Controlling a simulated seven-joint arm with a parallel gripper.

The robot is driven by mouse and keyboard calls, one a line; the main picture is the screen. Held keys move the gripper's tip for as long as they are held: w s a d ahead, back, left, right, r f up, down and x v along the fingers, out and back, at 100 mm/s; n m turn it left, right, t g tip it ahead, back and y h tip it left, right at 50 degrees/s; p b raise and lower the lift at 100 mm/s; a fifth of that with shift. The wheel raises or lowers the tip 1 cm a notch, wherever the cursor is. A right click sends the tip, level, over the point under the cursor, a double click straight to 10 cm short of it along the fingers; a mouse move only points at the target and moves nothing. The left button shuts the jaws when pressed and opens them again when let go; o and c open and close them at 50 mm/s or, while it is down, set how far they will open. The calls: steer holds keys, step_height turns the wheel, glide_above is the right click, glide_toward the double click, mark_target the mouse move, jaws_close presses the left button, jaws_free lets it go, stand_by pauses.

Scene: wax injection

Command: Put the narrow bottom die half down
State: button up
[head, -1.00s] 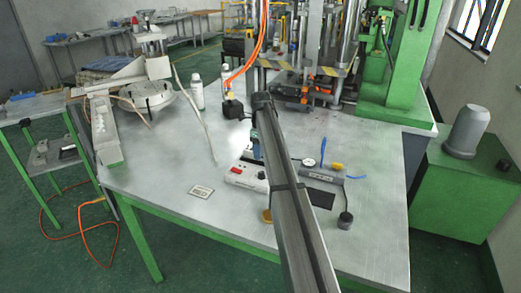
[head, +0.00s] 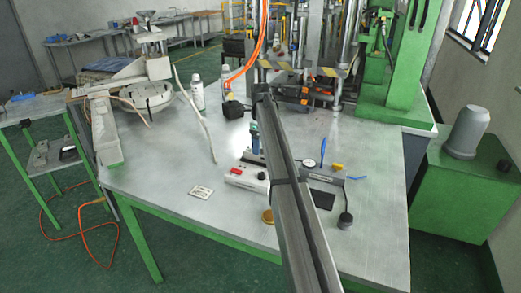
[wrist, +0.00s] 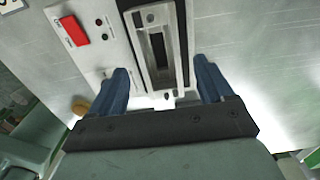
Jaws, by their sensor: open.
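In the wrist view, a light grey, elongated part with a dark slot, which looks like the narrow bottom die half (wrist: 143,50), lies between the two blue fingers of my gripper (wrist: 160,75). The fingers stand open, with a visible gap on each side of the part. A dark surface shows along its right side; I cannot tell exactly what it rests on. In the head view, my arm hides the part, and only a little blue of my gripper (head: 255,139) shows left of the arm.
A white control box with a red switch (head: 237,169) stands just left of the arm. A dark pad (head: 322,199), a black knob-like piece (head: 345,220) and a blue tool (head: 323,149) lie to the right. The press (head: 305,85) stands behind. The table's front left (head: 165,175) is mostly clear.

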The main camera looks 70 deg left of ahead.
step_height(320, 180, up, 9)
steer(key=shift+f, duration=0.15)
stand_by(0.4)
